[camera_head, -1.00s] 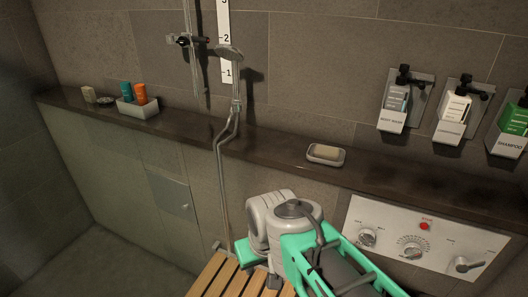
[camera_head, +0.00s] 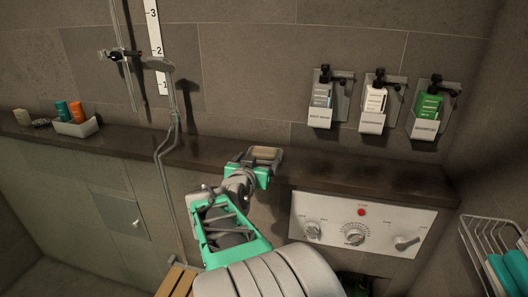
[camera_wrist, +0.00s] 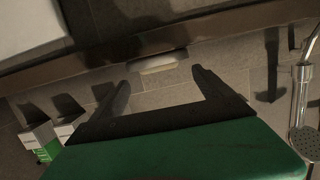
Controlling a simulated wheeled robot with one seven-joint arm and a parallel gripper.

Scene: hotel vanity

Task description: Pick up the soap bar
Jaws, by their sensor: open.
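The tan soap bar (camera_head: 264,153) lies in a small pale dish (camera_head: 278,158) on the dark stone ledge, just beyond my gripper in the head view. My gripper (camera_head: 257,164) reaches over the front of the ledge toward the dish and partly hides it. In the wrist view my gripper (camera_wrist: 159,82) shows two dark fingers spread wide and empty. The dish (camera_wrist: 157,66) appears ahead, between the fingers and apart from them. The soap cannot be clearly told from the dish there.
Wall dispensers (camera_head: 375,105) hang above the ledge at right. A control panel (camera_head: 362,224) is below it. The shower hose (camera_head: 163,160) hangs left of my arm. A tray of bottles (camera_head: 76,127) stands far left. A wire basket (camera_head: 495,245) is at right.

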